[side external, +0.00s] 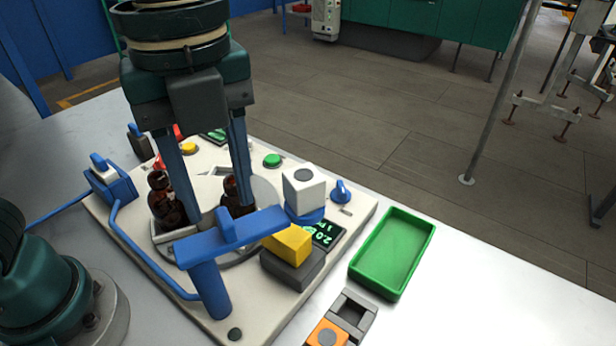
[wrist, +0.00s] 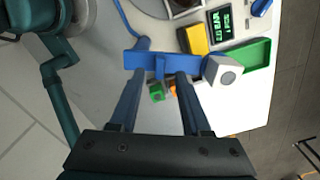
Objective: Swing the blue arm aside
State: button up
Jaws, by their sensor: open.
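The blue arm (side external: 255,228) is a bar on a blue post, crossing the front of the cream machine panel, with a raised tab (side external: 225,225) on top. A white block (side external: 303,187) stands at its right end. In the wrist view the blue arm (wrist: 140,61) lies across the picture, its tab (wrist: 160,68) between my fingertips. My gripper (side external: 214,214) is open and points down, its fingers apart; it also shows in the wrist view (wrist: 160,75). Any contact with the tab is unclear. Amber bottles (side external: 164,201) stand behind, partly hidden by my fingers.
A yellow block on a dark base (side external: 290,243) and a green display (side external: 324,234) sit right of the arm. A green tray (side external: 392,252) and a grey holder with an orange block (side external: 327,333) lie at right. A blue rail (side external: 150,258) runs along the left.

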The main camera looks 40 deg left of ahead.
jog(key=shift+r, duration=1.25)
jog(key=shift+w+a+r, duration=0.15)
jog(key=shift+a+r, duration=0.05)
jog(key=shift+a, duration=0.05)
jog(key=s+a+f+n+t, duration=0.1)
jog(key=a+f+n+t, duration=0.1)
jog(key=a+n, duration=0.4)
jog(key=s+a+f+n+t, duration=0.1)
jog(key=a+f+n+t, duration=0.2)
jog(key=n, duration=1.4)
jog(key=a+f, duration=0.2)
jog(key=a, duration=0.1)
jog(key=shift+s+f+t, duration=0.2)
jog(key=shift+f+t, duration=0.05)
jog(key=shift+t, duration=0.05)
